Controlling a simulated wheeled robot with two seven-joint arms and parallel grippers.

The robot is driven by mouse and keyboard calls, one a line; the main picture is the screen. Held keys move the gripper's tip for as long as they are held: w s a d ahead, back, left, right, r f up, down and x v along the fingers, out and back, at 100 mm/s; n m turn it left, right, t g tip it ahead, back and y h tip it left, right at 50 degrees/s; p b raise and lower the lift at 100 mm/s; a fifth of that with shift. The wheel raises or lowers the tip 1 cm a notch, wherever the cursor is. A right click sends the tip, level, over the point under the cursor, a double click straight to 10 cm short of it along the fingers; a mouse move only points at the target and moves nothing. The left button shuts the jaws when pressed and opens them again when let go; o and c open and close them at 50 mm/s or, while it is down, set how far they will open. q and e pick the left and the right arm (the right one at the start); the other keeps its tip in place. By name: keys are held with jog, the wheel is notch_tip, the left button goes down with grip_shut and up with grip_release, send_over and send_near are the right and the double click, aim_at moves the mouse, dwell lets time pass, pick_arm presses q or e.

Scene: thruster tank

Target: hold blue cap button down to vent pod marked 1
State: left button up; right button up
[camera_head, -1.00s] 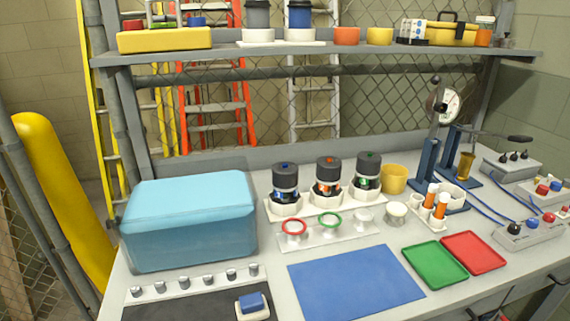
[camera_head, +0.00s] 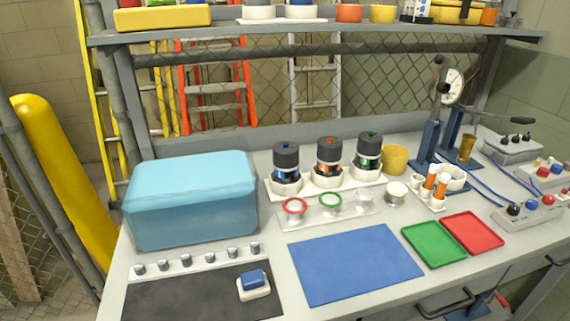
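Three dark-capped pods stand in white round holders on a white base behind the middle of the bench. The left pod (camera_head: 286,165) has a blue button (camera_head: 286,146) on top of its cap. The middle pod (camera_head: 328,160) has an orange button (camera_head: 329,139). The right pod (camera_head: 368,155) has a green button (camera_head: 370,134). All three stand upright. I cannot read a number on any of them. Neither of my grippers is in view.
A light-blue box (camera_head: 190,205) stands left of the pods. Red (camera_head: 294,205) and green rings sit on a clear rack before them. A blue mat (camera_head: 355,262), green tray (camera_head: 434,245) and red tray (camera_head: 472,233) lie in front. A lever press (camera_head: 432,140) stands right.

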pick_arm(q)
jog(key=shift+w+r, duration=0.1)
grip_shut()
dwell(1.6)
